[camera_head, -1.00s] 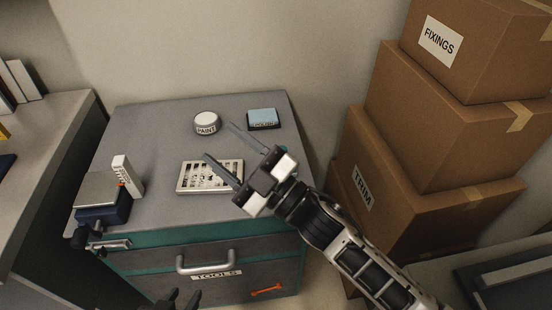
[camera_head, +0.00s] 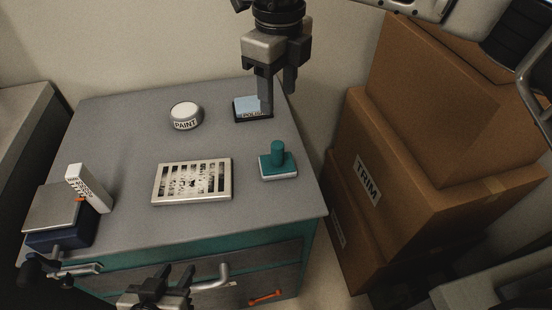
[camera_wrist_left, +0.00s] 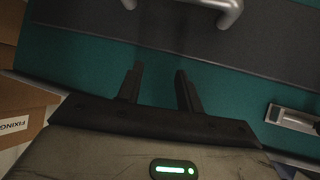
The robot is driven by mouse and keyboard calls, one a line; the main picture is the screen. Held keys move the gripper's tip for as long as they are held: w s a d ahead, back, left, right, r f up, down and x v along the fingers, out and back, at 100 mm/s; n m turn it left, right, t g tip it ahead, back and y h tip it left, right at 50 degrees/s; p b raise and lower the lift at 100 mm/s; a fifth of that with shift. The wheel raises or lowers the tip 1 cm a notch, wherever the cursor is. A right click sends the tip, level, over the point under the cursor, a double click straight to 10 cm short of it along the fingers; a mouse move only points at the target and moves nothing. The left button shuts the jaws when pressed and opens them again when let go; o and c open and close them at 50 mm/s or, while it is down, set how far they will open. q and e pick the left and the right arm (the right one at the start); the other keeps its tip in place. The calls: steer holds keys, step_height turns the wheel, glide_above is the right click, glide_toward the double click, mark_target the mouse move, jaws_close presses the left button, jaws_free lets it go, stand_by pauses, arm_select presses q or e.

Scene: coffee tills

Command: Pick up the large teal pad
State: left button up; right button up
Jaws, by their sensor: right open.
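The teal pad (camera_head: 278,166) has an upright round knob on a flat base with a pale underside. It rests on the right part of the grey cabinet top (camera_head: 130,135). My right gripper (camera_head: 278,98) is open and points down above the back right of the top. It is farther back than the pad, apart from it, with one finger in front of the blue polish box. My left gripper (camera_head: 168,276) is open and empty at the cabinet's front; its spread fingers also show in the left wrist view (camera_wrist_left: 158,82) before the teal front.
A paint tin (camera_head: 186,115), a blue polish box (camera_head: 246,106) and a framed tray (camera_head: 192,181) lie on the top. A scale-like device (camera_head: 55,210) with a white box (camera_head: 88,187) stands at left. Cardboard boxes (camera_head: 400,190) rise at right.

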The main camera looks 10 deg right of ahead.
mark_target(278, 145)
steer(key=f+p, duration=0.1)
steer(key=f, duration=0.6)
steer(key=f+p, duration=0.1)
steer(key=f, duration=0.7)
steer(key=shift+s+a+f, duration=0.1)
steer(key=shift+s+f, duration=0.05)
steer(key=shift+s, duration=0.05)
jaws_close()
